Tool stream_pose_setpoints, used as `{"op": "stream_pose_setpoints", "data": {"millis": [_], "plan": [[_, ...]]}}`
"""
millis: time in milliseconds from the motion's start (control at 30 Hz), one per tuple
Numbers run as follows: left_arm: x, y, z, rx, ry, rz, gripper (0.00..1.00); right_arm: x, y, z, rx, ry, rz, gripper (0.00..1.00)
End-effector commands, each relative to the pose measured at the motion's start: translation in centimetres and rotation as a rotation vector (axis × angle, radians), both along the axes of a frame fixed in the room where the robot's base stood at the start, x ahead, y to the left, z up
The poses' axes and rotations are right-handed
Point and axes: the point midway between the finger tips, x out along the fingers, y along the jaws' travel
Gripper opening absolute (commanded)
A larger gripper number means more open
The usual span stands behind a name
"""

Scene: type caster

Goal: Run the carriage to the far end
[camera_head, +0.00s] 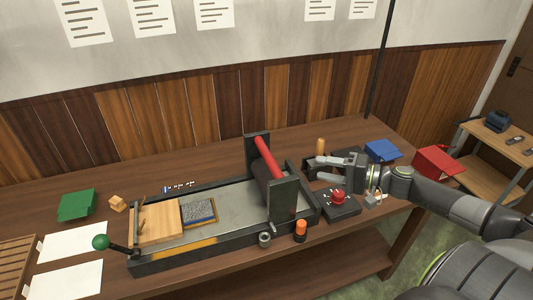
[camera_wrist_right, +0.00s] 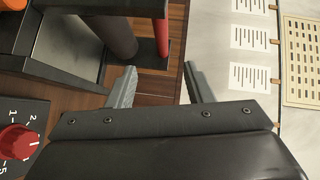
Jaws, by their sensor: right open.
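The carriage (camera_head: 284,199) is a dark frame with two upright side plates, standing across the right part of a long metal press bed (camera_head: 232,206). A red bar (camera_head: 267,158) runs across its top, with a dark roller below. The bar and roller (camera_wrist_right: 115,35) also show in the right wrist view, beyond the fingers. My right gripper (camera_head: 314,168) is open and empty, just right of the carriage and apart from it. Its two fingers (camera_wrist_right: 160,82) point toward the red bar (camera_wrist_right: 162,38) in the wrist view. My left gripper is not in view.
A control box with a red knob (camera_head: 338,196) sits right of the bed. A wooden block (camera_head: 156,222) and a framed type block (camera_head: 199,212) lie at the bed's left end, by a green-balled lever (camera_head: 101,242). Blue (camera_head: 381,150) and red (camera_head: 436,160) boxes stand right.

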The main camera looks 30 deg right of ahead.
Motion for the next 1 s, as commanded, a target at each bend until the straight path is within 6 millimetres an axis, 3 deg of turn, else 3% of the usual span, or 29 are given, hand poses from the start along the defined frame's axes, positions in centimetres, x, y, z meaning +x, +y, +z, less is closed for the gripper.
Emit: {"op": "stream_pose_setpoints", "data": {"millis": [333,633,1000], "plan": [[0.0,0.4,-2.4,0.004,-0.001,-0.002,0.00,2.8,1.7,-0.6,0.005,-0.006,0.000,0.47],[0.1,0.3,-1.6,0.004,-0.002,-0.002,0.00,5.1,3.1,-0.6,0.007,-0.004,-0.001,0.47],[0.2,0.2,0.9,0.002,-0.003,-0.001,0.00,9.4,5.6,-0.9,0.009,-0.004,-0.002,0.47]]}}
